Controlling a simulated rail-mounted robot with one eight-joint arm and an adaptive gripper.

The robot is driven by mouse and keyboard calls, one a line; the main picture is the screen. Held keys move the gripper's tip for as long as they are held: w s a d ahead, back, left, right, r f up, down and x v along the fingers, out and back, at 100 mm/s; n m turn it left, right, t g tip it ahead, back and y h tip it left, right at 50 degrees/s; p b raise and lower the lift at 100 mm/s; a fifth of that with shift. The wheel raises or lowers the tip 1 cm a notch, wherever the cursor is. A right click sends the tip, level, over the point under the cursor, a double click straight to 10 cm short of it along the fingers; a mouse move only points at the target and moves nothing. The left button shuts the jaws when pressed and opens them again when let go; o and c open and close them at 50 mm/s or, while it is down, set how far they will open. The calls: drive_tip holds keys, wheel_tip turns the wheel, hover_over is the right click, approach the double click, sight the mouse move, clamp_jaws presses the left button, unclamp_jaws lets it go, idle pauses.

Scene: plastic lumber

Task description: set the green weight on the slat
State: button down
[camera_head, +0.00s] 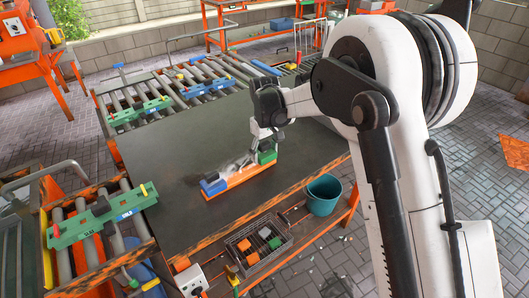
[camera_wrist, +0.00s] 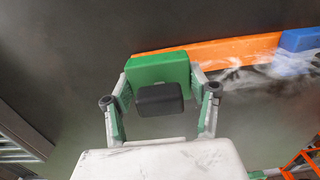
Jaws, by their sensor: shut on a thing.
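The green weight (camera_wrist: 158,68) is a block with a dark part on its near side, and it sits between the two fingers of my gripper (camera_wrist: 160,82) in the wrist view. My gripper (camera_head: 262,144) is shut on it. In the head view the green weight (camera_head: 267,157) is at the right end of the orange slat (camera_head: 240,178). I cannot tell whether it rests on the slat or is just above it. The slat lies on the dark tabletop, and a blue block (camera_head: 212,187) is at its left end. The blue block also shows in the wrist view (camera_wrist: 300,40).
Whitish wisps lie along the slat. The dark table (camera_head: 165,160) is otherwise bare. A teal bucket (camera_head: 323,195) and a wire basket (camera_head: 258,243) with orange and green blocks are below the front edge. Roller conveyors with green pieces border the table at the left and back.

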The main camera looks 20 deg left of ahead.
sight(265, 143)
drive_tip(key=shift+f+b, duration=0.85)
drive_tip(key=shift+f, duration=0.15)
idle(0.4)
drive_tip(key=shift+c, duration=0.9)
unclamp_jaws()
drive_tip(key=shift+r+p, duration=1.2)
drive_tip(key=shift+r, duration=2.3)
